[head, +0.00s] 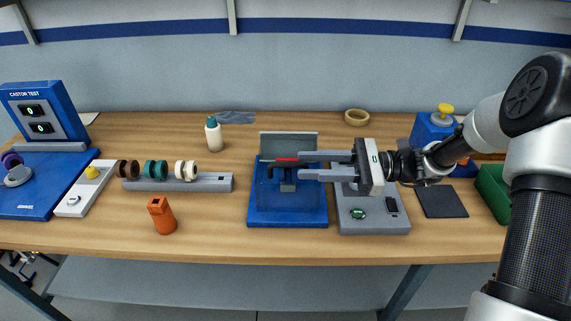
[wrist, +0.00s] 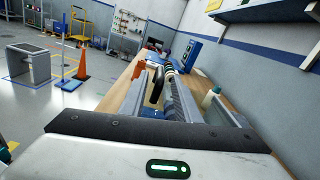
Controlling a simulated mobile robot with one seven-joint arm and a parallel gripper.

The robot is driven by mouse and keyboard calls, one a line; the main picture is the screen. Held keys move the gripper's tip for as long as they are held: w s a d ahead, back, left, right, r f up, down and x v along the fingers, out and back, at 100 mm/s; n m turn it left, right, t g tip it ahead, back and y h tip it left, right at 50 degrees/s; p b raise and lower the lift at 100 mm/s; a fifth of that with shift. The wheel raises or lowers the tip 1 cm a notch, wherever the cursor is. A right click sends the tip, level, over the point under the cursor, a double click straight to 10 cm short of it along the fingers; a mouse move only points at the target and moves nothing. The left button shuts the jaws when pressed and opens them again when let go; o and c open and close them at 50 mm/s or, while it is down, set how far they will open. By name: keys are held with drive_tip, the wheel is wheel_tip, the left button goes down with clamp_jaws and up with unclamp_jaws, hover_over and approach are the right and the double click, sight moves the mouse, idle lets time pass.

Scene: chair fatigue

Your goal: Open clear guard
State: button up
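The clear guard (head: 309,200) is a faint see-through box on a blue base (head: 288,221), with a grey upright panel (head: 300,143) behind it. A dark bar with a red section (head: 287,160) shows at its upper part. My gripper (head: 301,165) reaches in from the right, its two long fingers apart and level over the guard's upper right. In the wrist view, a black curved handle (wrist: 158,86) shows between the spread fingers. I cannot tell whether they touch it. The guard looks down over the fixture, though its clear edges are hard to see.
A grey control box (head: 375,222) with a green button adjoins the base on the right. At left are a rail (head: 210,182) with several rollers, an orange block (head: 161,215) and a white bottle (head: 213,135). The table front before the fixture is clear.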

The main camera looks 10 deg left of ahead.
sight(286, 163)
drive_tip(key=x, duration=0.6)
clamp_jaws()
